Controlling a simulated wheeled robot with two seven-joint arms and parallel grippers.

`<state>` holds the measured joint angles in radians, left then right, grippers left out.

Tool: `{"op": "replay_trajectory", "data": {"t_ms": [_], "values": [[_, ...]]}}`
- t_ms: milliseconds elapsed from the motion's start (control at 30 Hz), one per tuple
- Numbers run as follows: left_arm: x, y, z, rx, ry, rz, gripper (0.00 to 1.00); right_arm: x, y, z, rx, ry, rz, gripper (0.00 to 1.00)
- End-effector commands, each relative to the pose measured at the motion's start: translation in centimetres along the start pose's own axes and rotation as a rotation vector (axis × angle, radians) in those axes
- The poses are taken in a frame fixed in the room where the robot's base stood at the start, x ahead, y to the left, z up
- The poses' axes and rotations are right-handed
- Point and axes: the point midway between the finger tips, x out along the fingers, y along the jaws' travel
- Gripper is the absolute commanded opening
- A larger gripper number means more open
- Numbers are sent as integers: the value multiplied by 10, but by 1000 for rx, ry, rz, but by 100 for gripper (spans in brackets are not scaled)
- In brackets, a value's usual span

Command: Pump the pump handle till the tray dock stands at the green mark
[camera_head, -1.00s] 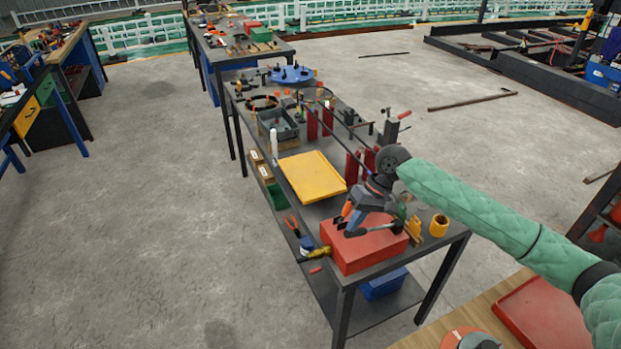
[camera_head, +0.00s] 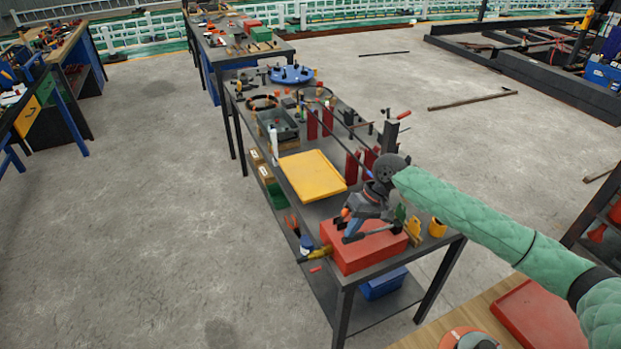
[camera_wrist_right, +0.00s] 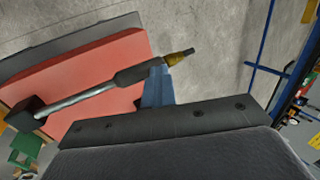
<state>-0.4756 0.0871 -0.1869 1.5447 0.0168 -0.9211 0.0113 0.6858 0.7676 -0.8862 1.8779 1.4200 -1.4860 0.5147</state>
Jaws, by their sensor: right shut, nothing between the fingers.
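The pump handle (camera_head: 377,232) is a silver rod with a dark grip, lying low across the top of the red box (camera_head: 362,254). In the right wrist view the handle (camera_wrist_right: 88,98) runs from a dark block up to the grip, with a brass-coloured piece in line beyond it. My right gripper (camera_head: 346,212) is shut and empty, just above the grip end. Its blue finger (camera_wrist_right: 156,88) overlaps the grip in the right wrist view; I cannot tell whether they touch. A yellow tray (camera_head: 312,175) lies on the bench. I cannot make out the dock or green mark clearly. My left gripper is out of view.
Red uprights (camera_head: 327,121) and a grey bin (camera_head: 282,125) stand farther back on the bench. A yellow cup (camera_head: 438,228) stands at the right edge, near my right arm. Tools lie on the lower shelf at left. The floor left of the bench is clear.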

Motion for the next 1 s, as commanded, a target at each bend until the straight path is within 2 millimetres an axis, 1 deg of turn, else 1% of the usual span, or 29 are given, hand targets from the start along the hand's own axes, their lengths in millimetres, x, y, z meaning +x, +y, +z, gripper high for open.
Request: {"op": "replay_trajectory", "data": {"t_ms": [133, 367, 467, 1000], "values": [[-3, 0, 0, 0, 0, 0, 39, 6, 2, 1, 1, -2, 1, 0], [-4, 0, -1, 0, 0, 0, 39, 3, 2, 0, 1, -1, 1, 0], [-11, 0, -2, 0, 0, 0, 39, -4, 0, 0, 1, -1, 1, 0], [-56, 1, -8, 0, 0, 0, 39, -56, -7, 0, 2, 0, 0, 0]]}}
